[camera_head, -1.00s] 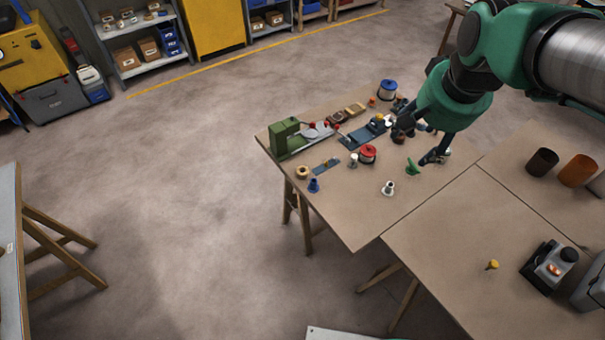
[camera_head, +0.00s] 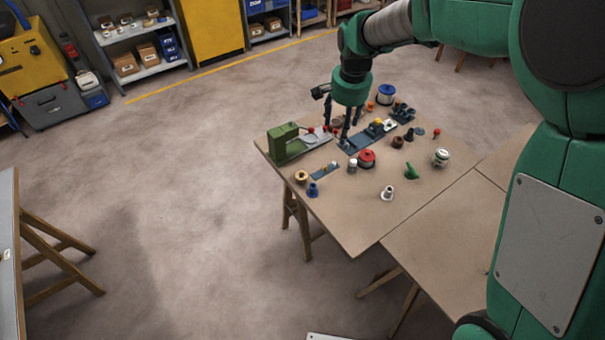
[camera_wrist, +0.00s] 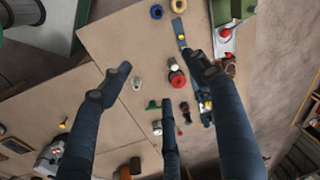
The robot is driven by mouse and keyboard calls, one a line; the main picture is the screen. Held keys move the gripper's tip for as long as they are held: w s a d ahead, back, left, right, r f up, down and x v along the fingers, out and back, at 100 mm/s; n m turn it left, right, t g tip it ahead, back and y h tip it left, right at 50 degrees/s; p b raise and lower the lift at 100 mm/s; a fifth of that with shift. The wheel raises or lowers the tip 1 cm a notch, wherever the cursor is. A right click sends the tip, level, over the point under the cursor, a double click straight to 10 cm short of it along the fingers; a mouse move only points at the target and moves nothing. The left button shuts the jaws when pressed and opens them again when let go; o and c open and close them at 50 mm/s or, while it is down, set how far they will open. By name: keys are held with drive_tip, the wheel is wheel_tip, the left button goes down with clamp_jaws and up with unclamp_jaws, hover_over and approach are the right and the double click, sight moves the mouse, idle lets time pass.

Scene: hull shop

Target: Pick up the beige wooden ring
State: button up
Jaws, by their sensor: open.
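The beige wooden ring (camera_head: 301,177) lies near the left edge of the workbench (camera_head: 345,222), beside a blue fitting (camera_head: 313,189). In the wrist view the ring (camera_wrist: 179,5) is at the top edge, partly cut off. My gripper (camera_head: 346,128) hangs above the back of the bench, to the right of the ring and well apart from it. In the wrist view its dark fingers (camera_wrist: 162,75) are spread wide, with nothing between them that it holds.
A green machine (camera_head: 285,143) stands on the bench behind the ring. A blue strip (camera_head: 325,170) lies just right of the ring. A red spool (camera_head: 366,158), a white flanged part (camera_head: 388,194) and several small parts crowd the bench. Its front middle is clear.

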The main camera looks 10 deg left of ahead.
drive_tip(key=w+a+f, duration=0.4)
drive_tip(key=a+f, duration=0.3)
drive_tip(key=f, duration=0.3)
drive_tip(key=m+g, duration=0.2)
hover_over(302, 177)
wheel_tip(302, 177, down, 10)
drive_tip(key=shift+a+f, duration=0.1)
drive_tip(key=shift+f, duration=0.1)
drive_tip(key=shift+f, duration=0.1)
drive_tip(key=shift+f+b, duration=0.65)
drive_tip(key=shift+f, duration=3.55)
drive_tip(key=shift+f+b, duration=0.6)
drive_tip(key=shift+f, duration=2)
